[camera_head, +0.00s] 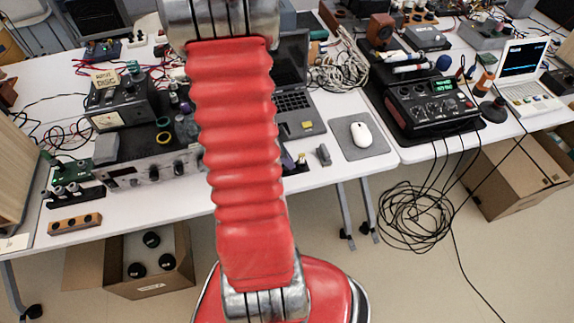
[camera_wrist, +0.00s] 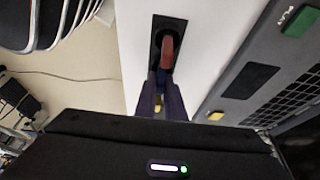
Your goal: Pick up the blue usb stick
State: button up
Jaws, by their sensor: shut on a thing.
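My gripper (camera_wrist: 164,90) shows in the wrist view as dark purple fingers just beyond the black housing. It is shut on a small dark blue thing, which looks like the blue usb stick (camera_wrist: 162,76). Most of the stick is hidden by the fingers. A reddish-brown piece on a black patch (camera_wrist: 168,48) lies beyond it, in line with the fingers. In the head view my red arm covers most of the gripper; purple parts (camera_head: 288,160) show at its right edge, in front of the laptop. How far the stick is above the table cannot be told.
A small grey block (camera_head: 323,155) and a mouse (camera_head: 361,134) on a grey mat are to the right. The table's front edge is near.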

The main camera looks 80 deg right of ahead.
grip_shut()
jog(key=shift+r, duration=5)
jog(key=shift+s, duration=0.2)
